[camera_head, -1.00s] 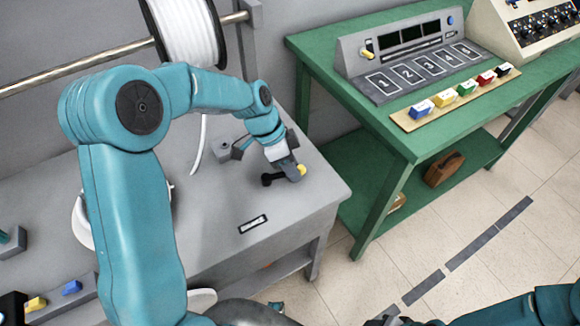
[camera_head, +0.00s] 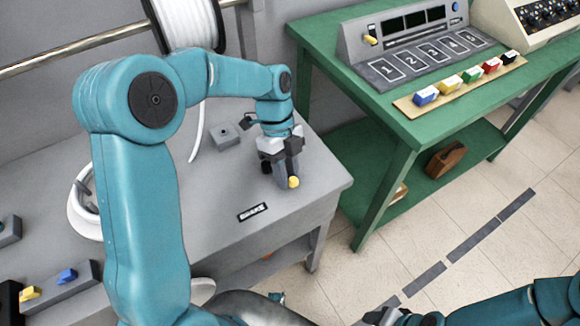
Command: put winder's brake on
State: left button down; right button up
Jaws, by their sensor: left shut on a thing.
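The winder's bench (camera_head: 310,185) is grey, with a black BRAKE label (camera_head: 252,212) near its front edge. Behind the label is a small brake lever with a yellow tip (camera_head: 293,182). A round black part (camera_head: 266,167) shows beside it on the left. My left gripper (camera_head: 285,170) points down over the lever and is shut on it; its fingers hide most of the lever. The yellow tip shows just below the fingers. My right gripper (camera_head: 384,316) is at the bottom edge, dark and partly cut off, so its jaws are unclear.
A white spool (camera_head: 190,25) hangs on a metal rod behind, with a white strand down to the bench. A small grey block (camera_head: 225,137) stands left of my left gripper. A green table (camera_head: 410,130) with a numbered console and coloured blocks is at right.

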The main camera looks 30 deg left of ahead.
pick_arm(q)
jog(key=shift+s+a+r+m, duration=0.15)
jog(key=shift+s+m, duration=0.25)
jog(key=shift+m, duration=0.5)
jog(key=shift+g, duration=0.3)
jog(key=c, duration=0.9)
grip_release()
jog(key=shift+s, duration=0.15)
jog(key=shift+w+r, duration=0.1)
jog(key=shift+w, duration=0.1)
jog(key=p+v, duration=0.1)
jog(key=v, duration=0.7)
jog(key=p+v, duration=0.1)
jog(key=v, duration=0.7)
jog(key=shift+s+d+r+p, duration=0.15)
jog(key=shift+d+p, duration=0.1)
jog(key=shift+p, duration=0.15)
